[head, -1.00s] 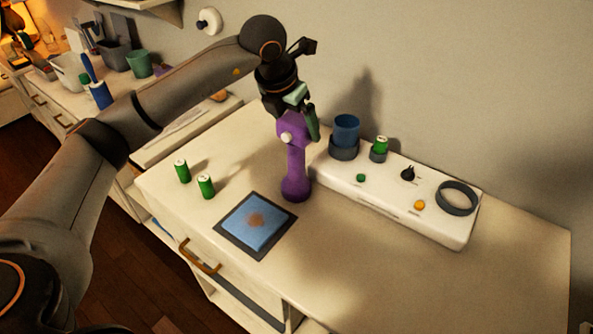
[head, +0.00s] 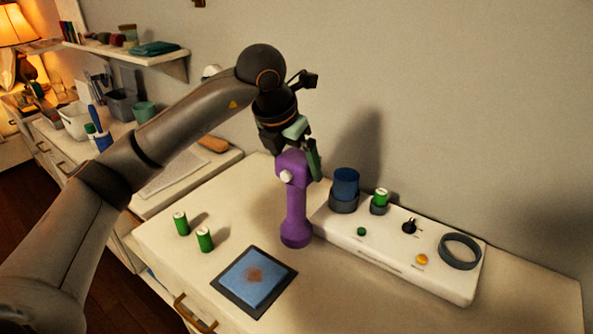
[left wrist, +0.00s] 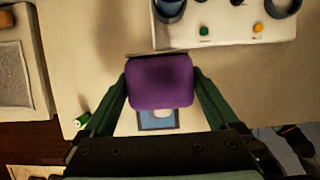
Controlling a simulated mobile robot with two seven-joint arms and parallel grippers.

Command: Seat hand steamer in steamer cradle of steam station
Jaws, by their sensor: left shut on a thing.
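The purple hand steamer (head: 296,208) hangs upright in my left gripper (head: 297,148); its round base is over the table, left of the steam station. The left wrist view shows the steamer's purple head (left wrist: 160,82) between the two fingers of my left gripper (left wrist: 161,88). The steam station (head: 390,258) is a long white box with an empty dark ring (head: 460,251), which looks like the steamer cradle, at its right end. A blue cup (head: 345,183) and a green cylinder (head: 381,196) sit in holders at its left end.
Two green cylinders (head: 181,223) (head: 204,239) stand on the table's left side. A blue cloth with a brown stain (head: 254,281) lies on a dark mat in front of the steamer. The table's front right (head: 370,310) is clear. A wall stands behind.

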